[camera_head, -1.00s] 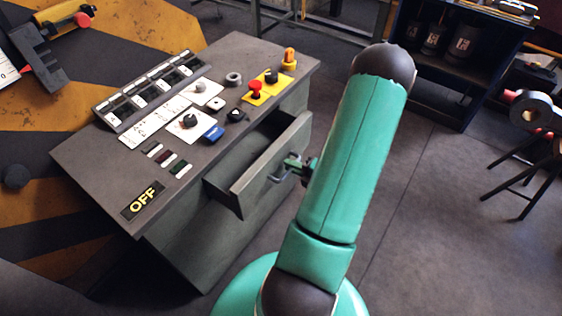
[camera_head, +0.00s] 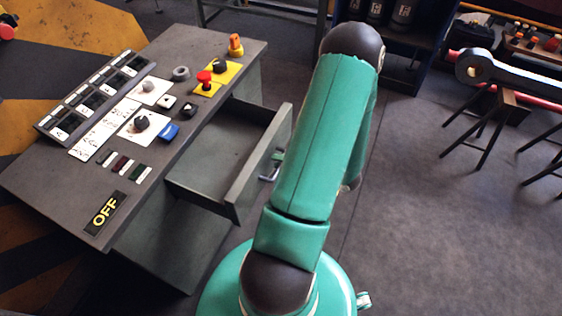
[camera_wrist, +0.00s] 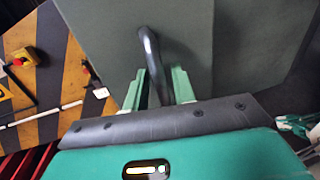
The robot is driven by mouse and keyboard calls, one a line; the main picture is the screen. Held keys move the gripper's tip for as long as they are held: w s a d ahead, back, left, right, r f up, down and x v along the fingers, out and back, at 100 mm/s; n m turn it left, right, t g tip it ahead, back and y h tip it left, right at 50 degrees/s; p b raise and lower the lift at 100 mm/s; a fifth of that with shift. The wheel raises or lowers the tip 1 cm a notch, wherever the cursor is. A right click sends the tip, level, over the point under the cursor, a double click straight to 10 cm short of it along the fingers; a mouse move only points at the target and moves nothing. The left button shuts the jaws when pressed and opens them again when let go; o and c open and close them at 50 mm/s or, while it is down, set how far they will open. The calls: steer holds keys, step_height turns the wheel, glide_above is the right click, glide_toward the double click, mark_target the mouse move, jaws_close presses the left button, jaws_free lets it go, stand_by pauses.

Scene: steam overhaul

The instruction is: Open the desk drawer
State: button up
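The grey desk (camera_head: 110,200) has its drawer (camera_head: 215,150) pulled well out on the right side. The inside of the drawer shows and looks empty. A dark bent handle (camera_head: 268,178) is on the drawer front (camera_head: 262,155). My gripper is mostly hidden behind my green arm in the head view. In the wrist view my gripper (camera_wrist: 158,82) has its two green fingers on either side of the handle (camera_wrist: 149,50). The fingers stand apart, wider than the bar, with a gap visible on the right; whether the left finger touches the bar is unclear.
The desk top bears an OFF sign (camera_head: 105,213), a red button (camera_head: 204,77), a blue switch (camera_head: 168,132) and other controls. A dark shelf (camera_head: 425,40) stands behind my arm. Stools (camera_head: 487,130) stand at the right.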

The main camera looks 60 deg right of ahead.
steer(key=shift+s, duration=0.1)
steer(key=v, duration=1.3)
steer(key=shift+s, duration=0.3)
steer(key=shift+r, duration=0.1)
